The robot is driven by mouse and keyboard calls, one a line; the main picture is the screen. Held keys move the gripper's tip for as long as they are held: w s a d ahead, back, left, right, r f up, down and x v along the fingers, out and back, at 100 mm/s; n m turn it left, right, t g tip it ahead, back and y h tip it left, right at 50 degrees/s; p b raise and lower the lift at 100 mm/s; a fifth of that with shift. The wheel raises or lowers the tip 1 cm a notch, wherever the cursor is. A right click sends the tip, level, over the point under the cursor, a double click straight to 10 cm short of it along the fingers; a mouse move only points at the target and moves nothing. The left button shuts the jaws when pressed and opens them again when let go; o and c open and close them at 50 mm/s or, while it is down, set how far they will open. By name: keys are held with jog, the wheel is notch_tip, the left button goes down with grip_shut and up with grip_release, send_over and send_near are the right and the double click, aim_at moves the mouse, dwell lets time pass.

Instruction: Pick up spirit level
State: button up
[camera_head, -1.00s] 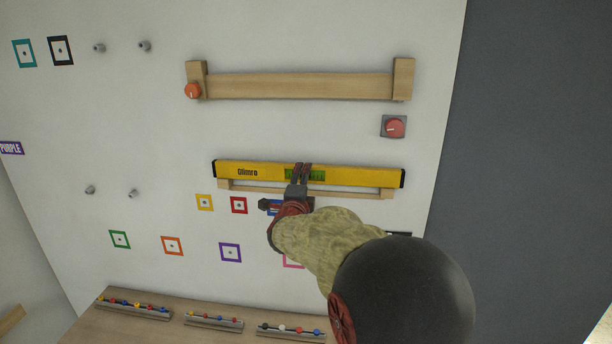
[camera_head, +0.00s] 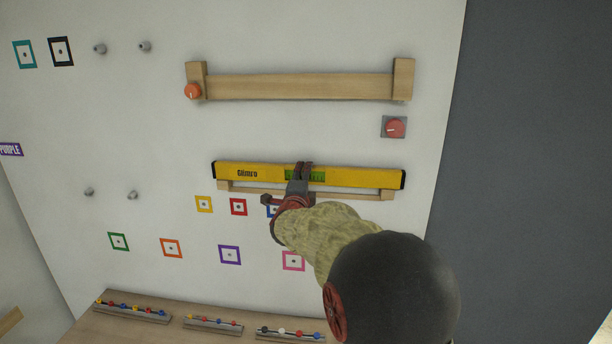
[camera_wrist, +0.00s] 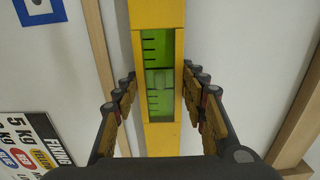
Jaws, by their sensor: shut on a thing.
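The yellow spirit level (camera_head: 240,173), with black end caps and a green vial window, lies level along the lower wooden rail on the wall. My gripper (camera_head: 305,170) is at its middle, shut on it around the green window. In the wrist view the level (camera_wrist: 160,15) runs up the picture, and my gripper (camera_wrist: 159,82) has one finger on each side of it. The contact of the fingertips with its sides is hard to see there.
The lower wooden rail (camera_head: 345,194) is just under the level. A bigger wooden rail (camera_head: 300,87) is above, with a red knob (camera_head: 395,127) below its right end. Coloured square markers (camera_head: 230,254) are lower on the wall. A wooden table (camera_head: 90,326) holds bead racks.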

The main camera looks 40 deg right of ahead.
jog(key=c, duration=0.4)
jog(key=shift+r, duration=0.1)
jog(key=shift+r, duration=0.25)
jog(key=shift+r, duration=0.3)
jog(key=b+v, duration=0.1)
jog(key=v, duration=1.4)
jog(key=shift+b, duration=0.35)
dwell(0.8)
